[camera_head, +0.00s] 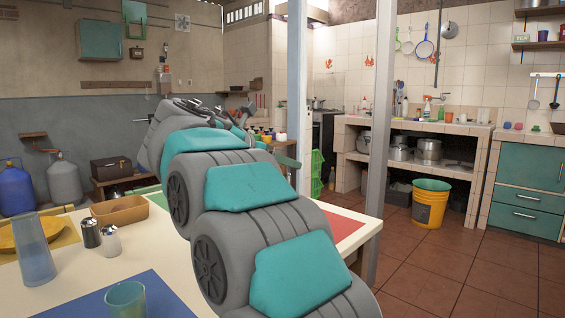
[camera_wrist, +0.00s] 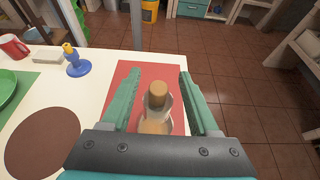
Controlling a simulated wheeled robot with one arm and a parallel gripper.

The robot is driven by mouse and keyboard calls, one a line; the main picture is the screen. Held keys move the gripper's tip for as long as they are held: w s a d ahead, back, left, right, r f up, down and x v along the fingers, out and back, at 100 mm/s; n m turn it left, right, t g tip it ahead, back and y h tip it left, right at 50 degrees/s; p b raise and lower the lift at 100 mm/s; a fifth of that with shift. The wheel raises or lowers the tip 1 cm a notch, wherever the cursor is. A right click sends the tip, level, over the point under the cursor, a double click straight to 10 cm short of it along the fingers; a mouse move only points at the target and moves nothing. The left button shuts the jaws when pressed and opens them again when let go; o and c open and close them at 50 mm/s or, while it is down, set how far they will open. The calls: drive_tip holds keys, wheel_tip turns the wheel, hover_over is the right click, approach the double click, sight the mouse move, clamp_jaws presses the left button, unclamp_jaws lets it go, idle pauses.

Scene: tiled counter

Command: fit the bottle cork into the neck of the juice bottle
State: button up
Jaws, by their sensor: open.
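In the wrist view a brown cork (camera_wrist: 158,91) shows at the top of a clear glass bottle (camera_wrist: 155,125) with orange-tan contents. I cannot tell how deep the cork sits in the neck. The bottle appears upright over the red mat (camera_wrist: 150,71). My gripper (camera_wrist: 160,78) is open, with one green finger on each side of the cork and bottle and a visible gap by the cork. The bottle's lower part is hidden by my gripper body. In the head view my arm hides the bottle, cork and gripper.
In the wrist view, a blue stand with a yellow top (camera_wrist: 75,64), a white block (camera_wrist: 47,55), a red mug (camera_wrist: 14,47) and a brown round mat (camera_wrist: 42,142) lie left. The table's right edge is close. The head view shows two shakers (camera_head: 110,240) and a tray (camera_head: 120,211).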

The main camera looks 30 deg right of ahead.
wheel_tip(320, 180, up, 3)
drive_tip(key=p, duration=0.3)
drive_tip(key=shift+f, duration=0.1)
drive_tip(key=shift+r+b, duration=0.3)
drive_tip(key=shift+r, duration=1.8)
drive_tip(key=shift+a, duration=0.1)
